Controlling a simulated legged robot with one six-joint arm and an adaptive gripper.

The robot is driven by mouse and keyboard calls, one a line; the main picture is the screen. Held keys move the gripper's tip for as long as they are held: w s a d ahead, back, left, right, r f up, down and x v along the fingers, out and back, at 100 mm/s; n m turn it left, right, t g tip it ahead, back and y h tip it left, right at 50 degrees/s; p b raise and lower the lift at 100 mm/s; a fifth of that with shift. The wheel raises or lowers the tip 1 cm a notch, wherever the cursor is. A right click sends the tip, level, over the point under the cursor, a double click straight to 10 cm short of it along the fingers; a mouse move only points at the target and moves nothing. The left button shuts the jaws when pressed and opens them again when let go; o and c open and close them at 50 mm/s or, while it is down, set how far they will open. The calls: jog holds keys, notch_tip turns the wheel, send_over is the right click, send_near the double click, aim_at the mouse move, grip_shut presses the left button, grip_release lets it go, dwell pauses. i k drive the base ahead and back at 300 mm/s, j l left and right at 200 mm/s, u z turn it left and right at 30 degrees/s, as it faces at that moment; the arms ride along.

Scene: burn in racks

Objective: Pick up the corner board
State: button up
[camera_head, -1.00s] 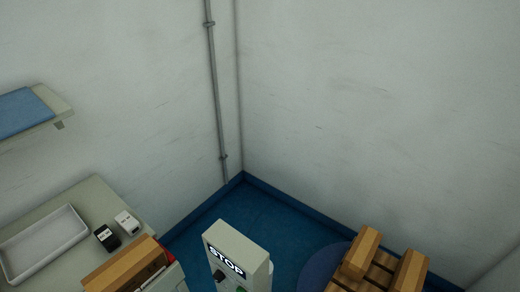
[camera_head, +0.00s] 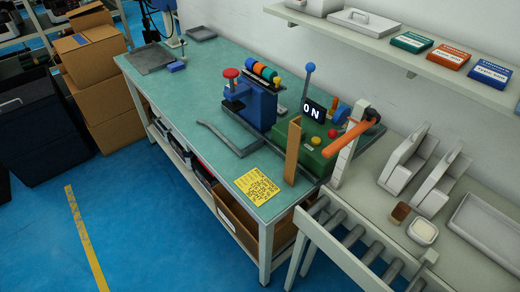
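A tall, narrow brown board (camera_head: 292,152), which looks like the corner board, stands upright near the right end of the green-topped workbench (camera_head: 222,165). It is just left of a green machine (camera_head: 318,148) with an "ON" sign, and I cannot tell whether the two touch. A yellow note with writing (camera_head: 257,187) lies on the bench to the left of the board's foot. My gripper is not in view.
A blue machine (camera_head: 262,105) and a bent grey bar (camera_head: 220,138) are on the bench. A roller conveyor (camera_head: 345,240) and a pale side table (camera_head: 385,207) adjoin its right end. Cardboard boxes (camera_head: 92,55) stand at left.

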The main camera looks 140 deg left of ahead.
aim_at(295, 131)
jog(key=u, duration=3.15)
jog(key=l+u, duration=0.15)
jog(key=u, duration=0.3)
jog(key=i+l+u, duration=0.1)
jog(key=u, duration=0.4)
jog(key=l+u, duration=0.2)
jog(key=u, duration=0.25)
jog(key=l+u, duration=0.1)
jog(key=i+l+u, duration=0.15)
jog(key=i, duration=0.4)
jog(key=i+l+u, duration=0.15)
jog(key=i+l, duration=0.3)
jog(key=i, duration=0.05)
